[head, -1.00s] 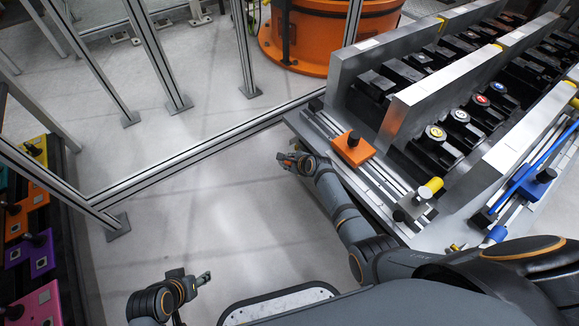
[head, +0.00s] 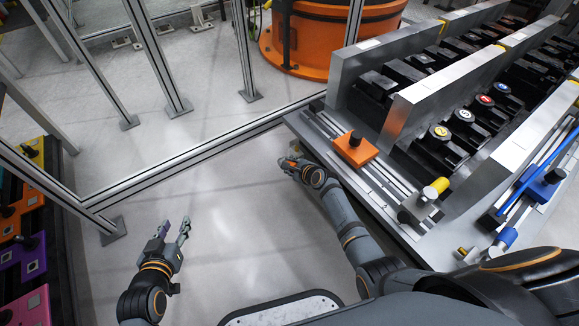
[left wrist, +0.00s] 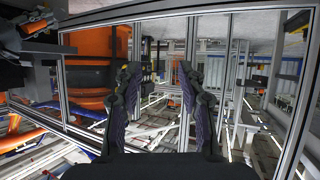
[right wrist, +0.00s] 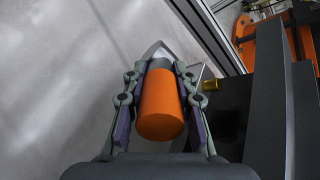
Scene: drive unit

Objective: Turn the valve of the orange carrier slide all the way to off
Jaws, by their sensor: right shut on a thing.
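My left gripper (head: 176,226) is open and empty above the floor at lower left. Its spread fingers also show in the left wrist view (left wrist: 158,75).
The fixture (head: 440,85) with several black carriers stands at right. A yellow valve handle (head: 440,185) and a blue slide (head: 540,184) are nearby. Metal fence posts (head: 160,57) stand behind. A rack with coloured blocks (head: 30,255) is at far left. Floor between is clear.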

